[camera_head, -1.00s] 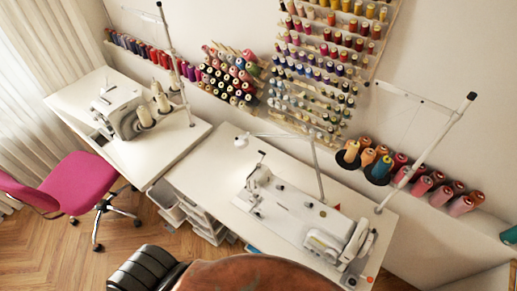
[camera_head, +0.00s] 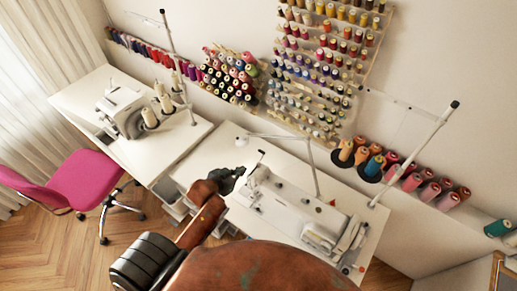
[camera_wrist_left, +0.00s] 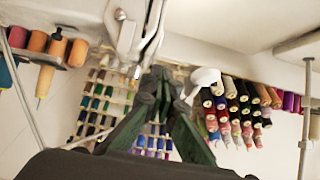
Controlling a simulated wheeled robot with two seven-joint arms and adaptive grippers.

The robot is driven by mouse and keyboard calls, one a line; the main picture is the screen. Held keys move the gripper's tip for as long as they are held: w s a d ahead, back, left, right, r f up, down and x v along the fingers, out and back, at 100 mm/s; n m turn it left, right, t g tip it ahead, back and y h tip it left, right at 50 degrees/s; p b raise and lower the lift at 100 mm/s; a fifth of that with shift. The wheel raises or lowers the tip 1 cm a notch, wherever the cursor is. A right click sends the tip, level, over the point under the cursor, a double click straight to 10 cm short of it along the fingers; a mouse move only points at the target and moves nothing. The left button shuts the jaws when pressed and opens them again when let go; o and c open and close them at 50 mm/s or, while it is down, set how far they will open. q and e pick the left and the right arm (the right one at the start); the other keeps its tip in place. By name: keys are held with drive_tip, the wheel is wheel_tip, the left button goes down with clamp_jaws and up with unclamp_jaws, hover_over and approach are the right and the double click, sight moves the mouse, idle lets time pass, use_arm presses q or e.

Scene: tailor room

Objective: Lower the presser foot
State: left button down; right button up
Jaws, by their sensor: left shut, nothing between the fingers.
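The white sewing machine (camera_head: 295,207) lies on the right-hand table, with its needle end at the left. My left gripper (camera_head: 240,172) is shut and empty, just left of that end in the head view. In the left wrist view its dark fingers (camera_wrist_left: 158,80) come together just below the metal needle and presser parts (camera_wrist_left: 130,35) of the machine. I cannot clearly tell the presser foot from these parts, nor whether the fingers touch them. In the head view the presser foot is too small to make out. My right gripper is not in view.
A thin white lamp (camera_head: 242,141) reaches over the table (camera_head: 210,155) and its head shows close to the fingers in the left wrist view (camera_wrist_left: 205,80). A thread stand (camera_head: 415,155) rises at the right. Thread racks (camera_head: 320,80) line the wall. A pink chair (camera_head: 85,185) stands left.

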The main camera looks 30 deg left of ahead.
use_arm(q)
drive_tip(key=w+a+r+t, duration=0.1)
drive_tip(key=w+r+t, duration=0.1)
drive_tip(key=w+r, duration=0.2)
drive_tip(key=shift+w+r+h, duration=0.3)
drive_tip(key=shift+w+h, duration=0.1)
drive_tip(key=shift+w, duration=0.65)
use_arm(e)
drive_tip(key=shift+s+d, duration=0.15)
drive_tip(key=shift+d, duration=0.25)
use_arm(q)
drive_tip(key=shift+w, duration=0.1)
drive_tip(key=p, duration=0.1)
hover_over(259, 150)
drive_tip(key=s, duration=0.1)
wheel_tip(259, 150, down, 4)
drive_tip(key=f, duration=0.2)
drive_tip(key=d+f, duration=0.1)
drive_tip(key=shift+s+f+p, duration=0.25)
drive_tip(key=shift+s+p, duration=0.05)
drive_tip(key=shift+s, duration=0.1)
drive_tip(key=shift+f, duration=0.25)
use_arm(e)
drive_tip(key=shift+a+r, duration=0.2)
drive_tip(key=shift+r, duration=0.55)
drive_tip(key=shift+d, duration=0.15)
